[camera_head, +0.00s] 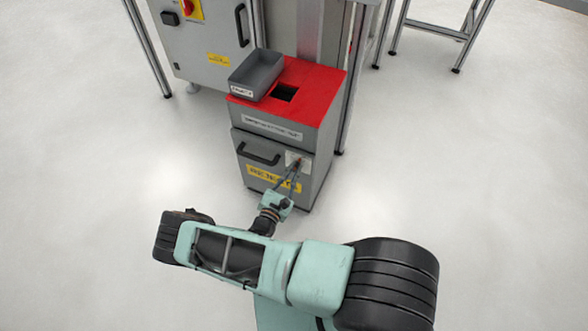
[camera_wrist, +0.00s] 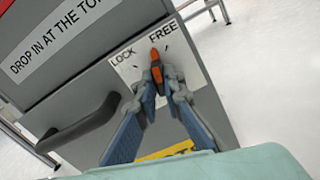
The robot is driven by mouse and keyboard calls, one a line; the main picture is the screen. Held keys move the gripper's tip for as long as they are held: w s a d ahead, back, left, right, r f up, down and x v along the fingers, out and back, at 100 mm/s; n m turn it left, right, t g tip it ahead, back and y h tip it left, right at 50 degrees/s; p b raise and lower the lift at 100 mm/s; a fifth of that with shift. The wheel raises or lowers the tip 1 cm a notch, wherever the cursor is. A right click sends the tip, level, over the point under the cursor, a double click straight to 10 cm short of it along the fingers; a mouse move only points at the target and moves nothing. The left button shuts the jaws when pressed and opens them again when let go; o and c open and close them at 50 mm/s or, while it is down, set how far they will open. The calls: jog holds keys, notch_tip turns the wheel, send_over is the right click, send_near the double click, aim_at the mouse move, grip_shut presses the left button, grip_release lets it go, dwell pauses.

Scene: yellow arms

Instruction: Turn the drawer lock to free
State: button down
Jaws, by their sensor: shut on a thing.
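My gripper (camera_wrist: 160,83) is shut on the handle, one fingertip on each side. In the head view my gripper (camera_head: 294,172) reaches the white plate (camera_head: 301,160) on the front of the grey cabinet drawer (camera_head: 240,138); the fingers partly hide the handle there.
A black drawer pull (camera_head: 258,153) stands out left of the lock. A grey tray (camera_head: 256,75) lies on the cabinet's red top (camera_head: 318,83) beside a square opening. Behind is a grey control cabinet (camera_head: 205,45). The floor around is clear.

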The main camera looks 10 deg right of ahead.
jog(key=m+p, duration=0.1)
jog(key=m, duration=0.4)
jog(key=shift+r+m+p, duration=0.1)
jog(key=shift+m+p, duration=0.25)
jog(key=shift+m, duration=0.05)
dwell(0.4)
jog(key=c, duration=2)
grip_release()
jog(key=shift+c, duration=0.2)
jog(key=v, duration=0.7)
jog(key=shift+s, duration=0.15)
jog(key=shift+a, duration=0.15)
